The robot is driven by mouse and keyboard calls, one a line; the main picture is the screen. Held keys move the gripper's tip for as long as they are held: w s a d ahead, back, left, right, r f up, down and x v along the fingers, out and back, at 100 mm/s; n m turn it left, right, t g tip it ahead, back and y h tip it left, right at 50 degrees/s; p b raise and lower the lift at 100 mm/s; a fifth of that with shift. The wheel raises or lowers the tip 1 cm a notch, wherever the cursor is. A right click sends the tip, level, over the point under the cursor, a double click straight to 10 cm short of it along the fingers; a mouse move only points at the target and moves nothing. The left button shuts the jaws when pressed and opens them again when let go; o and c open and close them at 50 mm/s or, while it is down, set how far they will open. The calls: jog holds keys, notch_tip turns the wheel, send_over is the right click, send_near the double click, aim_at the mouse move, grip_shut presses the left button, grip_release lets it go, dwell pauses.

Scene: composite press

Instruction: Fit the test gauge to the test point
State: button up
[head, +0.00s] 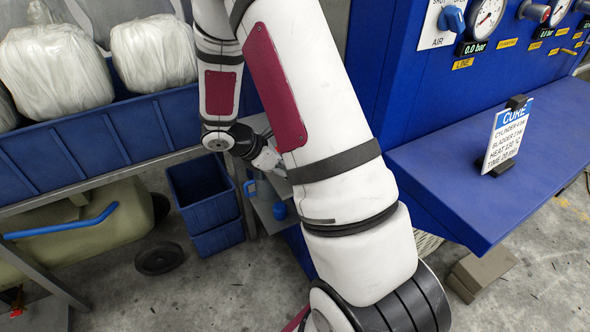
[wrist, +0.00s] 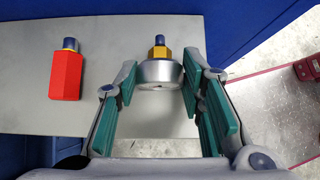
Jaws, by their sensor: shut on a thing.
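In the wrist view a round silver gauge body (wrist: 158,73) with a yellow nut (wrist: 158,53) and a blue tip sits between the fingertips. My gripper (wrist: 159,80), with teal pads, is shut on this gauge over a grey shelf. The gauge's face is turned away from view. In the head view my gripper (head: 268,160) is small beside the grey shelf (head: 262,216), partly hidden behind my own arm, and the gauge cannot be made out there. I cannot identify the test point in either view.
A red block (wrist: 67,76) with a blue tip lies on the shelf, left of the gauge. Blue bins (head: 204,196) stand left of the shelf. A blue press console (head: 500,150) with dials and a CURE sign (head: 507,134) stands at right.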

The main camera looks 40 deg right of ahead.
jog(key=shift+r+p, duration=0.3)
jog(key=shift+r, duration=0.1)
dwell(0.4)
jog(key=shift+r+p, duration=1.75)
jog(key=shift+r, duration=0.6)
jog(key=o, duration=0.5)
jog(key=c, duration=0.4)
